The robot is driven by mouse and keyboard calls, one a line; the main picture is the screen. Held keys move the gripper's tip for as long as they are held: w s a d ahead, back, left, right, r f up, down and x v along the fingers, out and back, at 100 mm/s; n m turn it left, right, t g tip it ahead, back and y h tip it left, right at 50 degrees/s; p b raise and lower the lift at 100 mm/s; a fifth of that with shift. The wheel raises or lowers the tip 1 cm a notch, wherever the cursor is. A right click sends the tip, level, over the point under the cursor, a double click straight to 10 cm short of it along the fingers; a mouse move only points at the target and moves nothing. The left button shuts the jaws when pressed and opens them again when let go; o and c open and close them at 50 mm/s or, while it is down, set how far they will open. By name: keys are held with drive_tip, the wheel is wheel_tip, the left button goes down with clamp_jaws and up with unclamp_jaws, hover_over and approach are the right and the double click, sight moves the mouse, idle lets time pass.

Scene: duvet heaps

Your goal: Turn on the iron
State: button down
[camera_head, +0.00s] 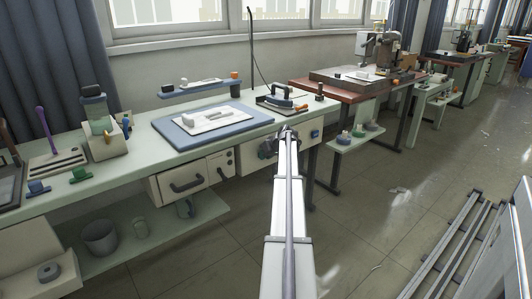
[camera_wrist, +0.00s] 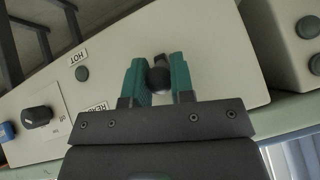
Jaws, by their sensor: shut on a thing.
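In the wrist view, my gripper (camera_wrist: 158,72) has its two teal fingers on either side of a round black knob (camera_wrist: 158,79) on a pale control panel (camera_wrist: 215,55). The gripper is shut on this knob. The panel has upside-down labels reading HOT (camera_wrist: 78,57) and READY (camera_wrist: 97,107). In the head view, the iron (camera_head: 280,92) rests on the pale green workbench (camera_head: 245,131), just beyond the end of my arm. My fingers and the gripped knob are hidden there.
A black rotary dial (camera_wrist: 37,116) and a dark round lamp (camera_wrist: 82,74) sit on the panel left of my gripper. A blue pressing board (camera_head: 172,131) lies left of the iron. Drawers (camera_head: 186,180) are below the bench; open floor lies to the right.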

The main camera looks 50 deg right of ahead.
idle(0.3)
drive_tip(key=c, duration=1)
unclamp_jaws()
drive_tip(key=shift+r, duration=0.1)
drive_tip(key=p+v, duration=0.8)
drive_tip(key=v, duration=0.2)
drive_tip(key=shift+s+r, duration=0.1)
drive_tip(key=shift+r, duration=0.25)
